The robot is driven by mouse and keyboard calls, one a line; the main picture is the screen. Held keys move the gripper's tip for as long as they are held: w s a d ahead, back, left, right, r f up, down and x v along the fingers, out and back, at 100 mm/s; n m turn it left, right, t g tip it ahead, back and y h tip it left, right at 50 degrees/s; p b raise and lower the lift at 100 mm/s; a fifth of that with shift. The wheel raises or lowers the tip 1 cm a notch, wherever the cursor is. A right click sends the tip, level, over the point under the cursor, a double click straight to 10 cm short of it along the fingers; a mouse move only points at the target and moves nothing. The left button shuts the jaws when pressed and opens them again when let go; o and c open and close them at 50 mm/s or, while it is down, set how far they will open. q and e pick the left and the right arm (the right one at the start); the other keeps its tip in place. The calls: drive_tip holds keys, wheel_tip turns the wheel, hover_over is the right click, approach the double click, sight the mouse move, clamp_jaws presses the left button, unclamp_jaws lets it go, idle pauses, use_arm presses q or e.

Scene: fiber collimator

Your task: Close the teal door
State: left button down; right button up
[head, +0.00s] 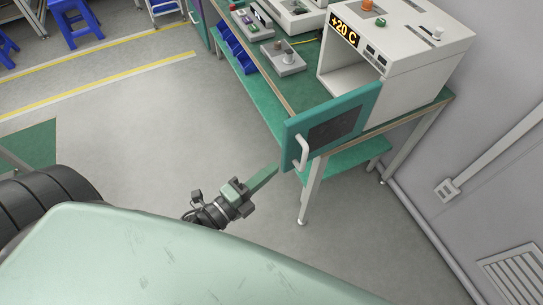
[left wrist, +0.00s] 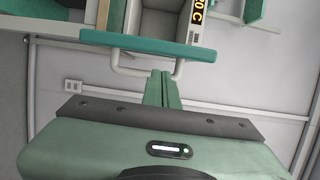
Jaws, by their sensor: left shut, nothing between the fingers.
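The teal door (head: 345,122) stands open on the front of a white oven-like box (head: 410,50), which has a "+20 C" display. The door has a dark window and a pale bar handle (head: 302,152). My left gripper (head: 276,168) is shut and empty, with its green fingers just left of and below the handle. In the left wrist view the fingers (left wrist: 163,88) point at the door (left wrist: 155,47) and its handle (left wrist: 120,68). I cannot tell there whether they touch it. My right gripper is in neither view.
The box stands on a teal-topped bench (head: 280,85) with small devices on it and a lower shelf (head: 345,158). A grey wall (head: 490,120) is on the right. The floor left of the bench is clear.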

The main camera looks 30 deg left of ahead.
sight(290, 155)
use_arm(q)
drive_tip(key=shift+p+x, duration=1)
drive_tip(key=shift+x, duration=2.85)
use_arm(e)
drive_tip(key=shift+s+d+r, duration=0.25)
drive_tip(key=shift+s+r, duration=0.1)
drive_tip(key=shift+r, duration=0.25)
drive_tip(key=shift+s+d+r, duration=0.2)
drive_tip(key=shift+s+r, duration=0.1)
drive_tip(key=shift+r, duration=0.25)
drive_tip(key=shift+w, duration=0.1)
